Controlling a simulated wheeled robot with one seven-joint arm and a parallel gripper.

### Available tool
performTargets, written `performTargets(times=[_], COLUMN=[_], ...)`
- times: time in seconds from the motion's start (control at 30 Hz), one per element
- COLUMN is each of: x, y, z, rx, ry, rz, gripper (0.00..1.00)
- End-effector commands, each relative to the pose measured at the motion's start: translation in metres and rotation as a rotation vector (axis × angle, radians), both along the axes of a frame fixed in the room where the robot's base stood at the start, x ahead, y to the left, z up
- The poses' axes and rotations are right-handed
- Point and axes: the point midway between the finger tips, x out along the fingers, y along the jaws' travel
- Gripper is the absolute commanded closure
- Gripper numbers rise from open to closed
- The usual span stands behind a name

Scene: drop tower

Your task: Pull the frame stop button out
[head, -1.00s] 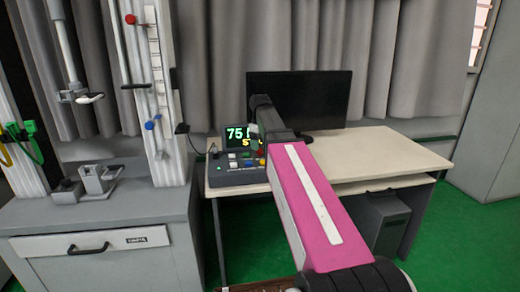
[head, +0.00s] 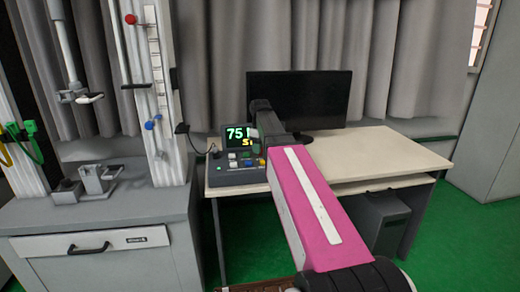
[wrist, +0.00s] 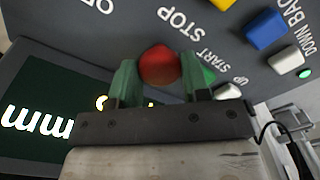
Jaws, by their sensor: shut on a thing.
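A round red button (wrist: 158,65) sits on the dark control panel (wrist: 130,32) by the printed word STOP in the wrist view. My gripper (wrist: 160,82) has its two green-padded fingers on either side of this button and is shut on it. In the head view my gripper (head: 257,135) is over the control box (head: 225,173) on the desk and hides the button. Whether the button is pressed in or out I cannot tell. Another red knob (head: 130,19) is high on the white tower frame at the left.
A green button (wrist: 208,75), a blue button (wrist: 265,30) and white buttons (wrist: 285,60) are near my fingers. A lit display (head: 237,134) stands behind the panel. A black monitor (head: 320,98) is behind my arm. The desk's right side (head: 395,150) is clear.

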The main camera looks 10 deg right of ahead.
Motion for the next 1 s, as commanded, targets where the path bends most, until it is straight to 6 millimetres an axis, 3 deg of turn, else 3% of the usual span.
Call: performTargets(times=[0.33,0.37,0.4,0.43,0.77,1.0], x=[0.0,0.0,0.0,0.0,0.0,0.001], y=[0.0,0.0,0.0,0.0,0.0,0.0], z=[0.01,0.01,0.01,0.01,0.011,0.037], rx=[0.0,0.0,0.0,0.0,0.0,0.0], ry=[0.0,0.0,0.0,0.0,0.0,-0.001], rz=[0.0,0.0,0.0,0.0,0.0,0.0], gripper=[1.0,0.51,0.38,0.32,0.32,0.32])
